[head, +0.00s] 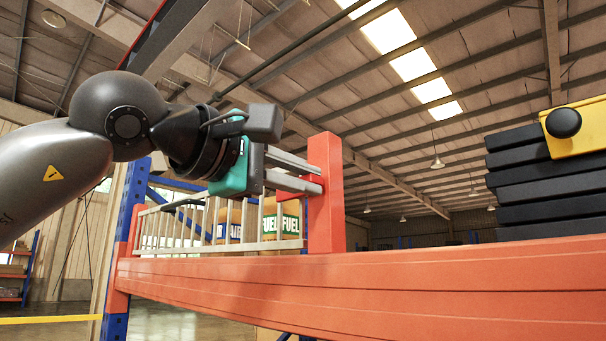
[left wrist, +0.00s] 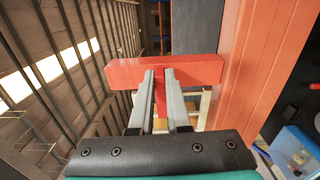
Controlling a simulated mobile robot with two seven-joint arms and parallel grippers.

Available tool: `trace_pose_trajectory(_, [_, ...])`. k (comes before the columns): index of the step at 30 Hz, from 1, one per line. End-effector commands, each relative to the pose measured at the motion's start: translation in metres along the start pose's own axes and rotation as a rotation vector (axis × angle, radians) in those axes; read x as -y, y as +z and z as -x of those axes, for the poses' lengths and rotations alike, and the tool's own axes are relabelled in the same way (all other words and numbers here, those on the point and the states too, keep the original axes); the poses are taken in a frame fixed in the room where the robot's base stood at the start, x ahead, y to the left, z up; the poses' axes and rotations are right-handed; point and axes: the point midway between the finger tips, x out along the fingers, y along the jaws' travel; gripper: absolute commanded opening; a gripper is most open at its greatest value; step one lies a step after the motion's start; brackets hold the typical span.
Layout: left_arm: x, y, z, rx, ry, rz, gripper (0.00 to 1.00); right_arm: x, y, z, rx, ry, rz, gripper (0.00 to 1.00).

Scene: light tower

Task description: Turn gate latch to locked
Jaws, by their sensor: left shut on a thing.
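The gate latch appears to be the red upright bar (head: 326,195) at the right end of the pale metal gate (head: 275,245). It stands upright above the orange beam in the head view. In the left wrist view the red bar (left wrist: 200,70) lies across the picture. My left gripper (head: 318,178) reaches it from the left. In the left wrist view its two grey fingers (left wrist: 160,80) are close together on a narrow red part of the latch, with red showing between them. The fingertips hide part of the latch. My right gripper is not in view.
A long orange beam (head: 400,290) runs below the gate and to the right. Fuel boxes (head: 282,220) stand behind the gate. A blue rack post (head: 127,215) is at the left. A black stack (head: 540,185) with a yellow plate and black knob (head: 563,122) is at the right.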

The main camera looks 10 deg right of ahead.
Motion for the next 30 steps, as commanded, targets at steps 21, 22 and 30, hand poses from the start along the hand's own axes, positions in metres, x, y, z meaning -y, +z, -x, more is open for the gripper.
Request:
trace_pose_trajectory(21, [0.0003, 0.0012, 0.0002, 0.003, 0.001, -0.049, 0.23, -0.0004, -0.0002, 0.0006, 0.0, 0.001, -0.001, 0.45])
trace_pose_trajectory(22, [0.0003, 0.0012, 0.0002, 0.002, 0.001, -0.049, 0.26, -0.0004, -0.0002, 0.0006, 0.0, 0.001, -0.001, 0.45])
trace_pose_trajectory(30, [0.0006, 0.0005, 0.0, 0.001, 0.0, -0.047, 0.45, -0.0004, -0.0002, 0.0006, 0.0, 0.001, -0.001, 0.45])
